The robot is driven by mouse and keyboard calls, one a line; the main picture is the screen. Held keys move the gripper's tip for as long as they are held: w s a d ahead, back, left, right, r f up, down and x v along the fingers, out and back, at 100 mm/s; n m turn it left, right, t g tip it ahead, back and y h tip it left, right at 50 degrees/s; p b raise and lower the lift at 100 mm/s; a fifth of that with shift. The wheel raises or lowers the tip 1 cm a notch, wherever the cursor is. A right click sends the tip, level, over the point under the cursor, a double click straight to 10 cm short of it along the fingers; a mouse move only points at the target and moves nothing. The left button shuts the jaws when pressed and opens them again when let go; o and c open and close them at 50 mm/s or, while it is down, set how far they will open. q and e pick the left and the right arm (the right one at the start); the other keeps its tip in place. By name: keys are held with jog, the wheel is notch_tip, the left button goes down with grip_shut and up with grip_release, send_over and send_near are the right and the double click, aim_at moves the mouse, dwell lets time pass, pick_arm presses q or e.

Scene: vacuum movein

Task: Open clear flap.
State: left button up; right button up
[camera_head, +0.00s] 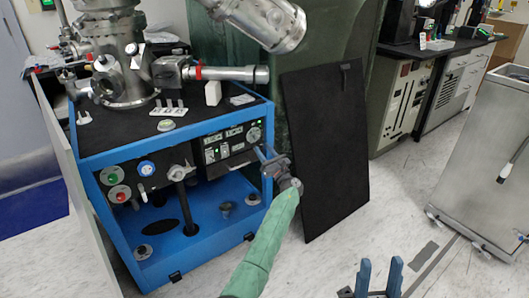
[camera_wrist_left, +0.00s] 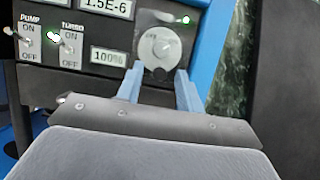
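The blue-framed vacuum machine (camera_head: 190,215) has a black control panel (camera_head: 222,146) on its front. In the left wrist view a round silver knob (camera_wrist_left: 158,48) sits at the panel's right end. A pale see-through patch (camera_wrist_left: 178,18) around the knob looks like the clear flap, but its edges are hard to make out. My left gripper (camera_head: 265,153) is in front of the panel's right end. My right gripper (camera_head: 379,276) is open and empty at the bottom.
The left wrist view shows the pump switch (camera_wrist_left: 28,38) and turbo switch (camera_wrist_left: 68,40) left of the knob. A black board (camera_head: 325,150) leans right of the machine. A metal cart (camera_head: 483,155) stands at the right. The floor between them is mostly clear.

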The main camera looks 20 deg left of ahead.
pick_arm(q)
jog(key=shift+c, duration=0.5)
grip_shut()
